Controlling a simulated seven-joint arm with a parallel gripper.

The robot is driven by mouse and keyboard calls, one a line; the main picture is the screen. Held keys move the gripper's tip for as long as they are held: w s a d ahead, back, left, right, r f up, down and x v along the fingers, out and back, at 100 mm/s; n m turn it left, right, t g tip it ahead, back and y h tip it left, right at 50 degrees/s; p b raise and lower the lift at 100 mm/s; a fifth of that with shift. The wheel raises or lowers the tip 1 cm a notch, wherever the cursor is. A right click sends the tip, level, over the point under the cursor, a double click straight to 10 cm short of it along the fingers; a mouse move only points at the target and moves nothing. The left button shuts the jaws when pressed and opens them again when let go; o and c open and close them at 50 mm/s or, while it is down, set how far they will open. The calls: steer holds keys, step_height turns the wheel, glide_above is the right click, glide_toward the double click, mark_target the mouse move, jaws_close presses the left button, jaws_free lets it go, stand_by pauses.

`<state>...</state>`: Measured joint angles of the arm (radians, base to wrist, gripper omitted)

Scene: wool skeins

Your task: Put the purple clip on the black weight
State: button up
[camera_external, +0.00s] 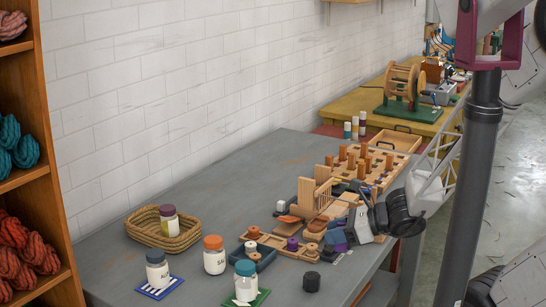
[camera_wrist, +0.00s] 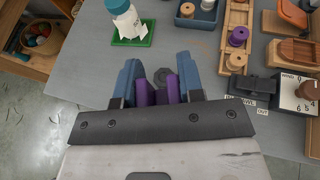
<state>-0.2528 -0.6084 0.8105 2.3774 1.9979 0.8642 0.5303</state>
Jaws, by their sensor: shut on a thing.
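My gripper (camera_wrist: 157,68) has blue fingers, closed on the purple clip (camera_wrist: 143,93), whose two purple arms show between them in the wrist view. In the external view my gripper (camera_external: 336,238) hangs above the right part of the grey table, with a bit of purple beside the blue. The black weight (camera_external: 312,281) stands on the table near its front edge, lower and nearer the camera than the gripper. In the wrist view the weight (camera_wrist: 161,74) shows just beyond the clip, partly hidden by it.
A teal-lidded jar (camera_external: 245,281) stands on a green mat left of the weight. A blue tray (camera_external: 257,257) and a wooden spool rack (camera_external: 280,243) lie behind. A white-faced box (camera_wrist: 298,90) and a dark block (camera_wrist: 252,87) lie to the right in the wrist view.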

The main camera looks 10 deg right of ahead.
steer(key=s+d+f+g, duration=0.1)
steer(key=s+d+f, duration=0.1)
steer(key=s, duration=0.9)
steer(key=shift+d+f+n, duration=0.3)
steer(key=shift+d+f, duration=0.1)
steer(key=shift+f, duration=0.1)
steer(key=shift+w+a, duration=0.15)
steer(key=shift+w, duration=0.05)
glide_above(306, 275)
steer(key=shift+f, duration=0.7)
steer(key=shift+f, duration=0.15)
steer(key=shift+f, duration=1.6)
steer(key=shift+f, duration=0.15)
steer(key=o, duration=0.9)
